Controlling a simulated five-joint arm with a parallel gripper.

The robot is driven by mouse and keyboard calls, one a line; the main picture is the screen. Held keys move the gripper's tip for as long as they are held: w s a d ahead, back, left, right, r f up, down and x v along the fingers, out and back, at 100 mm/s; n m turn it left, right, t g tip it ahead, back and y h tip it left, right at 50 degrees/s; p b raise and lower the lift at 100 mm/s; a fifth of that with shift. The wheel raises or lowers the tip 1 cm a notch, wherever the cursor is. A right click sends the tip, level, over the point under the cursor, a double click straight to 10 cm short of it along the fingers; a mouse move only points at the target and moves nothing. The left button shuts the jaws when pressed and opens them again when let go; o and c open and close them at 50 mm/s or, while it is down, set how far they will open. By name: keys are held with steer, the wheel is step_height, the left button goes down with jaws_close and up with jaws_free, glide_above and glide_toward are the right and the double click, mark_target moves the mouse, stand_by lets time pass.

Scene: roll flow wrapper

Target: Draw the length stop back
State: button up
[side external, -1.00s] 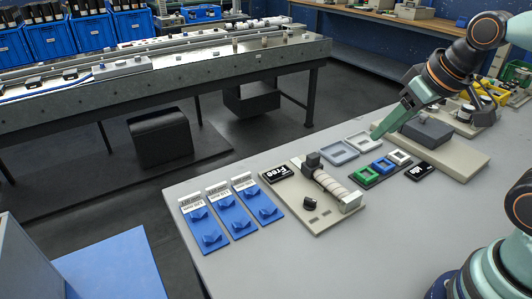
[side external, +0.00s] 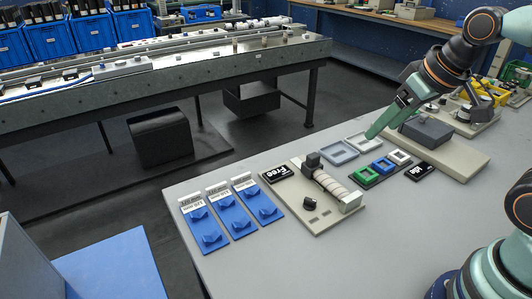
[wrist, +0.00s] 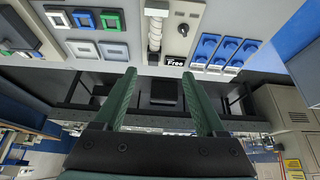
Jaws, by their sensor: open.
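A beige panel (side external: 318,222) on the grey table carries a ribbed pale roll (side external: 332,187), a dark block (side external: 313,160) at its far end and a black knob (side external: 310,203). I cannot tell for sure which part is the length stop; the dark block may be it. In the wrist view the roll (wrist: 155,32) and knob (wrist: 183,30) show at the top. My gripper (side external: 369,136) is open and empty, above the far side of the table, behind and right of the panel. Both fingers (wrist: 158,73) point toward the table's far edge in the wrist view.
A black sign reading "Free" (side external: 279,173) lies beside the panel. Several blue labelled plates (side external: 233,217) lie at left. Grey trays (side external: 339,153) and green, blue and white frames (side external: 382,166) lie right of the panel. A beige base with a dark block (side external: 427,131) stands at right.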

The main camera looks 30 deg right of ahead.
steer(key=w+g, duration=0.3)
steer(key=w, duration=0.7)
steer(key=g, duration=0.3)
glide_toward(314, 155)
step_height(314, 155, down, 9)
steer(key=shift+s+f, duration=0.1)
steer(key=shift+s, duration=0.05)
jaws_close()
stand_by(1.1)
